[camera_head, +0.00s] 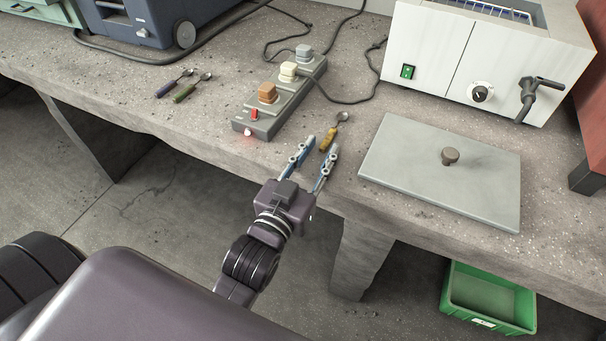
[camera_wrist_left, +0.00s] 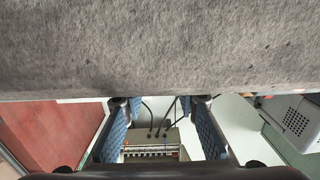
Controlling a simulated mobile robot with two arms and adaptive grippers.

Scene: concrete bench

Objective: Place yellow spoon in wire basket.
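The yellow spoon (camera_head: 328,139) lies on the bench near its front edge, with its yellow handle toward me and its metal bowl pointing away. My left gripper (camera_head: 321,146) is open and empty at the front edge of the bench. Its fingertips show on either side of the spoon's handle end, apart from it. In the left wrist view the open fingers (camera_wrist_left: 162,115) show, but I cannot make out the spoon. My right gripper is not in view.
A power strip (camera_head: 266,124) with plugs lies left of the spoon. A grey lid (camera_head: 420,185) with a knob lies to the right. The white machine (camera_head: 455,60) has a tap in front. Two other spoons (camera_head: 184,86) lie at left. A green crate (camera_head: 487,297) stands below the bench.

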